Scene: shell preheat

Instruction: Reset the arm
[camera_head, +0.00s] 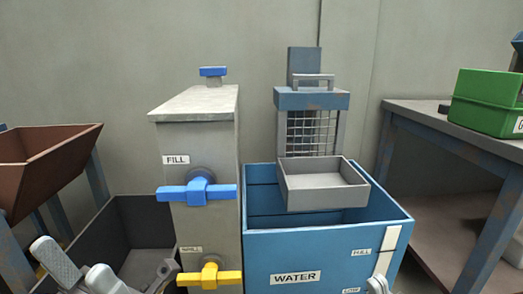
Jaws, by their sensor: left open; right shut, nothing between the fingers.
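My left gripper (74,264) is at the bottom left, in front of a dark open bin. Its grey fingers are spread apart with nothing seen between them. My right gripper (379,284) shows only as small grey tips at the bottom edge, in front of the right part of the blue water tank (262,264). Its tips are together and hold nothing. The rest of the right arm is out of the picture.
A grey cabinet (205,135) has a blue FILL valve (197,191) and a yellow valve (209,276). A grey tray (322,184) sits over the tank. A brown hopper (45,160) stands left; a table (455,125) with a green box (487,103) stands right.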

